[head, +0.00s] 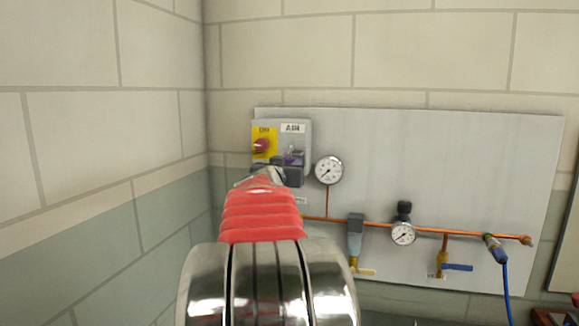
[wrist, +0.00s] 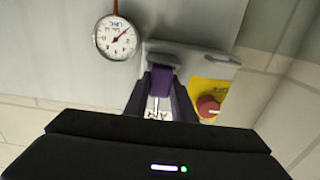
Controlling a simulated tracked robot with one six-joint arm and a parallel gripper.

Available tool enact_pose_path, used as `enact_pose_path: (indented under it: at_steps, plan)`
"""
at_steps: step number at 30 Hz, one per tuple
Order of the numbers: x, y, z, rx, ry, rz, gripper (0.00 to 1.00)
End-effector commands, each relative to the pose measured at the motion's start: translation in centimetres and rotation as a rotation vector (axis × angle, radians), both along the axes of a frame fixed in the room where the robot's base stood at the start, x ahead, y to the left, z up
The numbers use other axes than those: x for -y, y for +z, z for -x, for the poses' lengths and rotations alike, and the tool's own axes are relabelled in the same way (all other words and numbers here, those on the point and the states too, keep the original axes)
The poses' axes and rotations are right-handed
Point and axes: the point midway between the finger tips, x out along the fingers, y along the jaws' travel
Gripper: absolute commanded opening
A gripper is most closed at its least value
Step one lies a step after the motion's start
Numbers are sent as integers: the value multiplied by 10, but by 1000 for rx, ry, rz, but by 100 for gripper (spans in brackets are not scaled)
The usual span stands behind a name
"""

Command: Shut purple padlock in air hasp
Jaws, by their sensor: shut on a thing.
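The purple padlock (wrist: 162,80) is between the dark fingers of my gripper (wrist: 160,93) in the wrist view, and they are shut on it. A thin silvery metal part, which looks like its shackle, shows beside the purple body. In the head view, a little purple (head: 293,160) shows at the grey AIR box (head: 303,136), above my gripper (head: 279,173). The hasp is mostly hidden by my fingers and the padlock. I cannot tell whether the shackle passes through it or is closed.
A red knob (head: 261,145) on a yellow ON plate is left of the padlock. A pressure gauge (head: 328,169) is close on the right. A copper pipe (head: 375,224) with valves runs lower across the grey panel (head: 450,165). The tiled wall (head: 110,130) stands at left.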

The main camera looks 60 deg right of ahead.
Motion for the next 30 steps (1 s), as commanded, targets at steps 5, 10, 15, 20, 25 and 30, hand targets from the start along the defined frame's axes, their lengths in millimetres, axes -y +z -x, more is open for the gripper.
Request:
enact_pose_path:
  at_steps: [5, 10, 15, 20, 25, 30]
  plan:
    - [4, 0, -1, 0, 0, 0, 0]
    - [7, 0, -1, 0, 0, 0, 0]
    - [11, 0, -2, 0, 0, 1, 0]
    - [12, 0, -2, 0, 1, 0, 0]
    - [12, 0, -2, 0, 1, 0, 0]
    - [12, 0, -2, 0, 0, 0, 0]
